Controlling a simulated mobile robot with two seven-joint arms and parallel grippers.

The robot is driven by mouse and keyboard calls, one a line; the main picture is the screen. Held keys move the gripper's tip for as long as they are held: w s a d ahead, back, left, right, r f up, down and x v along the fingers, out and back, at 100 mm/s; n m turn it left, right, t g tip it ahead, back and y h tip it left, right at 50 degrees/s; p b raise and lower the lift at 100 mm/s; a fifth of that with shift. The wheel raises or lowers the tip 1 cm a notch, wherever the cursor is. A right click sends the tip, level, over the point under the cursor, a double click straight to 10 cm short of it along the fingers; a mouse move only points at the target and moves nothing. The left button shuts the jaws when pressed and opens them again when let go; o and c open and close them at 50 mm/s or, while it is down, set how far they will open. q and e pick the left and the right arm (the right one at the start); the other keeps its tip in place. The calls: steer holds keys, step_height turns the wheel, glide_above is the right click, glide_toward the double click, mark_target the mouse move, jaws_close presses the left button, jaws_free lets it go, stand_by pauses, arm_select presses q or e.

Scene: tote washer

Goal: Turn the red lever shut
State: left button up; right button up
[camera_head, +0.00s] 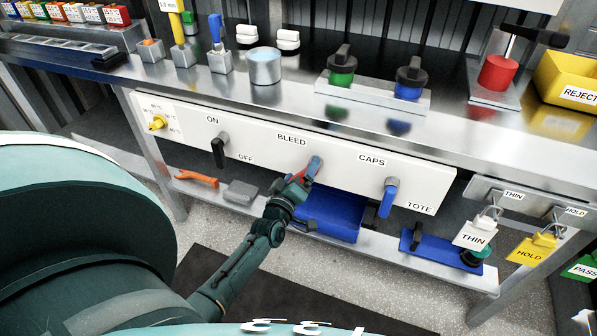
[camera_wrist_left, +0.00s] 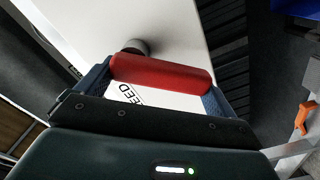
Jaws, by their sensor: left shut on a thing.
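The red lever (camera_wrist_left: 160,73) fills the middle of the left wrist view, lying between the two blue finger pads of my left gripper (camera_wrist_left: 157,85). Its round grey pivot (camera_wrist_left: 135,46) sits on the white panel beside the printed word BLEED. In the head view my left gripper (camera_head: 304,178) is at the panel just below the BLEED label, shut on the lever. Only a little of the red lever (camera_head: 313,168) shows there, as the gripper covers most of it. My right gripper is not in view.
On the same white panel (camera_head: 265,161) are a yellow knob (camera_head: 157,122), a black lever (camera_head: 218,152) at left and a blue lever (camera_head: 388,198) at right. A blue bin (camera_head: 335,215) stands on the lower shelf close below my gripper. An orange tool (camera_head: 197,178) lies left.

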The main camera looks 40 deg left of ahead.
arm_select(q)
steer(key=n, duration=0.3)
steer(key=d+f+n+b, duration=0.1)
steer(key=shift+w, duration=0.2)
steer(key=shift+w+d+f+n+b, duration=0.1)
steer(key=shift+d+n+b, duration=0.2)
steer(key=shift+n, duration=0.75)
steer(key=shift+w+d+n+b, duration=0.1)
steer(key=shift+d+n+b, duration=0.2)
steer(key=shift+n, duration=0.75)
steer(key=shift+a, duration=0.1)
steer(key=o, duration=1)
steer(key=shift+o, duration=0.2)
steer(key=shift+s+f, duration=0.1)
steer(key=shift+s, duration=0.25)
steer(key=v, duration=1.2)
steer(key=shift+s, duration=0.3)
